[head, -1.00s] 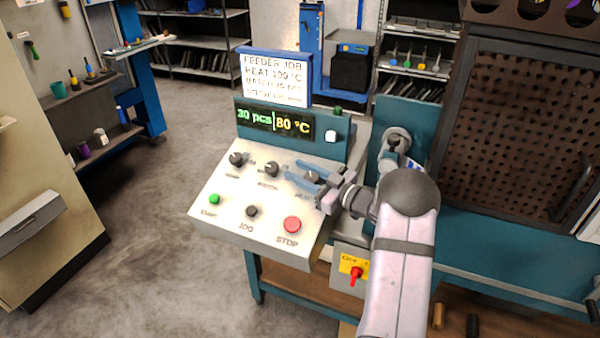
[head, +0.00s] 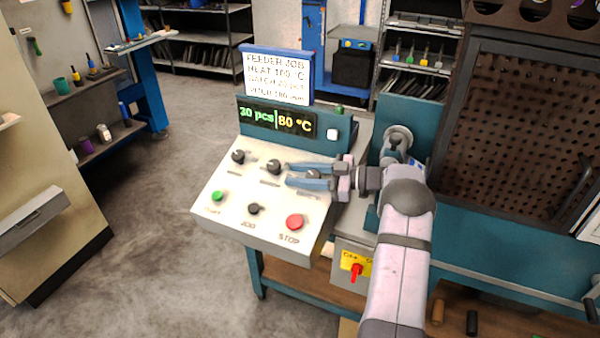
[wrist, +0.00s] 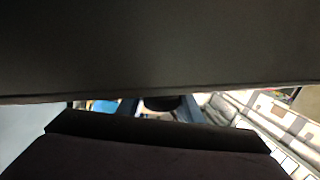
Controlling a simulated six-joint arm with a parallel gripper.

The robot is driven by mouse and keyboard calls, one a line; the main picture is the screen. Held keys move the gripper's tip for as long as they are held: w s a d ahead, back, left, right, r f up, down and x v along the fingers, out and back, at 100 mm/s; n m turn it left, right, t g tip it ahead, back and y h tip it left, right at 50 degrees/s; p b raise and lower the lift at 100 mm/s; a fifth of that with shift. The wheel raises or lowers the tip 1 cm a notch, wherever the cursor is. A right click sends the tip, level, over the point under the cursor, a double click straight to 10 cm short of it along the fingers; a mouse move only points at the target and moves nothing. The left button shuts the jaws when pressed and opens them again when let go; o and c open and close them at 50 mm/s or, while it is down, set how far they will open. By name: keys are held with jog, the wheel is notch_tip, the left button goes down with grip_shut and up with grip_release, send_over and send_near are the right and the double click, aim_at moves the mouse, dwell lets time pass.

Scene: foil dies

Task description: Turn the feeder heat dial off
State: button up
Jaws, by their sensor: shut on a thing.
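The teal control panel (head: 225,190) has a pale sloping face with three dark dials in its upper row: a left dial (head: 238,157), a middle dial (head: 274,167) and a right dial (head: 313,174). Their labels are too blurred to read, so I cannot tell which is heat. My gripper (head: 289,175) reaches in from the right, its blue fingers on either side of the right dial and shut on it. In the wrist view a dark rounded piece (wrist: 162,103) shows between the blue fingers; most of that view is blocked. The display (head: 276,119) reads 80 °C.
Below the dials are a green button (head: 217,196), a black JOG button (head: 253,209) and a red STOP button (head: 295,222). A job card (head: 277,76) stands above the display. A red switch on a yellow plate (head: 356,270) is below right. A perforated guard (head: 520,130) is at right.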

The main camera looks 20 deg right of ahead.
jog(key=shift+s+a+f+n+g+y, duration=0.2)
jog(key=shift+n+g+y, duration=0.15)
jog(key=shift+g, duration=0.25)
jog(key=o, duration=1)
jog(key=shift+d+r, duration=0.1)
jog(key=shift+r+b, duration=0.55)
jog(key=shift+r, duration=4.45)
